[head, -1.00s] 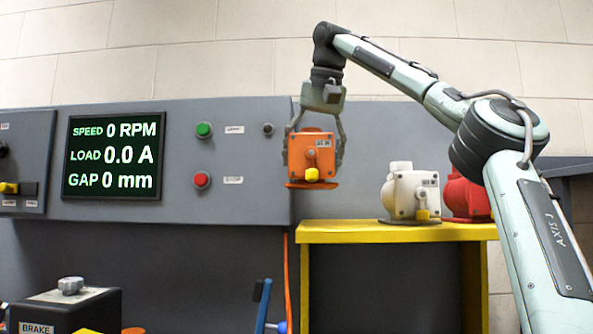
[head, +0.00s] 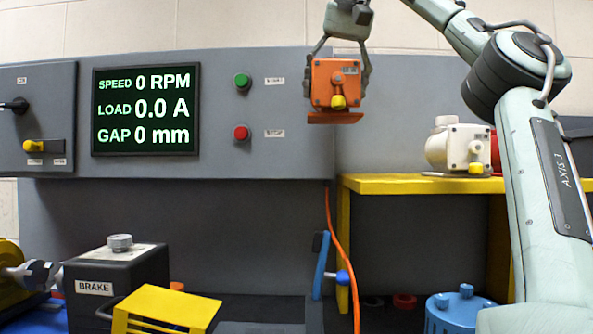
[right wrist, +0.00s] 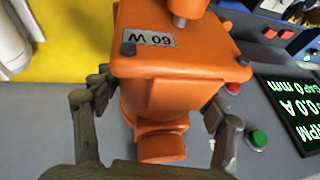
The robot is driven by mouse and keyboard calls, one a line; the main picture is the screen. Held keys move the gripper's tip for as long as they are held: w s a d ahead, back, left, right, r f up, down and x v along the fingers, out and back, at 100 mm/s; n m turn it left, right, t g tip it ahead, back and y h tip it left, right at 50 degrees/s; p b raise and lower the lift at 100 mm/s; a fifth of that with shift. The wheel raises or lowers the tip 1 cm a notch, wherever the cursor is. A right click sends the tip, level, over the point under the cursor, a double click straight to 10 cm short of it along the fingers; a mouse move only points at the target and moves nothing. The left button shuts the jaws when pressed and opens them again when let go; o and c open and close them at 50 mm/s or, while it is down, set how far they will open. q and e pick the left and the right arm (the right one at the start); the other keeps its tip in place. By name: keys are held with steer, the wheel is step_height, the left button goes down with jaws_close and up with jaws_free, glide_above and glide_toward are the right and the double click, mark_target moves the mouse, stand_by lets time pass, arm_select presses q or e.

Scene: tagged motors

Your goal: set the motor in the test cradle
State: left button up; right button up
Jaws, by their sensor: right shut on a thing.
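An orange motor (head: 334,85) with a yellow knob on its front hangs upright in my right gripper (head: 338,75). The fingers hold it from both sides, high in front of the panel's right edge. In the right wrist view the motor (right wrist: 170,80) shows a label reading 60 W between the fingers. A yellow bracket (head: 170,303), possibly the test cradle, stands at the lower front beside the black BRAKE box (head: 118,272); the bottom edge of the view cuts it off. The motor is well above and right of it. My left gripper is not in view.
A white motor (head: 460,146) and a partly hidden red one stand on the yellow-edged shelf (head: 400,184) at right. An orange cable (head: 338,245) and a blue-handled lever (head: 321,265) are below the panel. A blue motor-like object (head: 457,312) stands lower right. The screen (head: 146,110) reads zeros.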

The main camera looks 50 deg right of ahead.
steer(key=shift+w, duration=0.15)
steer(key=w+a+f, duration=0.3)
steer(key=a+f, duration=0.1)
steer(key=f, duration=0.4)
steer(key=w+a+f, duration=0.2)
steer(key=a+f, duration=0.2)
steer(key=f, duration=0.4)
steer(key=w+a+f, duration=0.3)
steer(key=a+f, duration=0.1)
steer(key=f, duration=0.4)
step_height(320, 180, down, 15)
steer(key=shift+d+r, duration=0.1)
steer(key=shift+d, duration=0.05)
steer(key=shift+f, duration=0.4)
step_height(320, 180, down, 2)
steer(key=shift+f, duration=0.35)
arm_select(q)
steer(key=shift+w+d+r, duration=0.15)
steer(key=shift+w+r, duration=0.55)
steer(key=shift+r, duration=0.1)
arm_select(e)
steer(key=o, duration=1.6)
steer(key=shift+s+f, duration=0.15)
steer(key=shift+f, duration=0.1)
